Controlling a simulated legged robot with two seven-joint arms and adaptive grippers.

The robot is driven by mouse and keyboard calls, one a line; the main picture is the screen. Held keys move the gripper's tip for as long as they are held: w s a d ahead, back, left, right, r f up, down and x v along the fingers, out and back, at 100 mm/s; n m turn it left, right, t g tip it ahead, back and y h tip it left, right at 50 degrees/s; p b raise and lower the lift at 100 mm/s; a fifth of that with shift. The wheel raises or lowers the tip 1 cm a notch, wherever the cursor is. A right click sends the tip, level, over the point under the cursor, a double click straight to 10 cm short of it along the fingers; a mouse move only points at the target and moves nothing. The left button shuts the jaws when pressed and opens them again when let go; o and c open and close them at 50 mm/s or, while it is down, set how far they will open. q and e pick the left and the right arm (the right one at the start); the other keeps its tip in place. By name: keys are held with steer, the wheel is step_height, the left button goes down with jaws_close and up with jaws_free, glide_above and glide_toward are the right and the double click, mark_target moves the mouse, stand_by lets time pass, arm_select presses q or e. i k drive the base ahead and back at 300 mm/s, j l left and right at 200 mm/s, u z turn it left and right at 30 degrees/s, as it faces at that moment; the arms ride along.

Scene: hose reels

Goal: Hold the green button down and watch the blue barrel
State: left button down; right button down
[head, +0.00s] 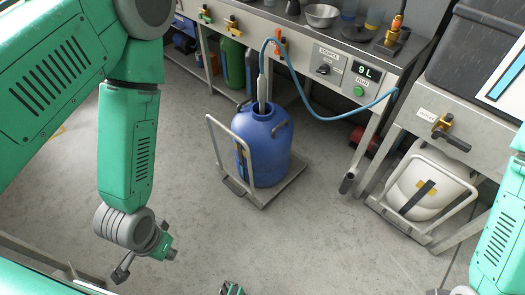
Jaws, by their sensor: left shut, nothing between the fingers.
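The green button (359,91) is on the grey bench front, under a "RUN" label and below a display (366,72) reading "9 L". Nothing touches it. The blue barrel (268,150) stands upright on a low grey trolley (292,186). A blue hose (318,113) runs from the bench to a grey nozzle (262,90) that reaches into the barrel's neck. The level inside is not visible. My left gripper (168,253) is shut and empty at the lower left, well apart from the barrel and the button.
A dark knob (324,69) sits left of the button. A steel bowl (321,15) stands on the bench. A green container (231,62) is under the bench. A brass outlet valve (443,123) and a white barrel (418,190) are at the right. Open floor lies in front.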

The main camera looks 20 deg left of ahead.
mark_target(359, 91)
steer(key=i+u, duration=0.15)
steer(key=i, duration=0.75)
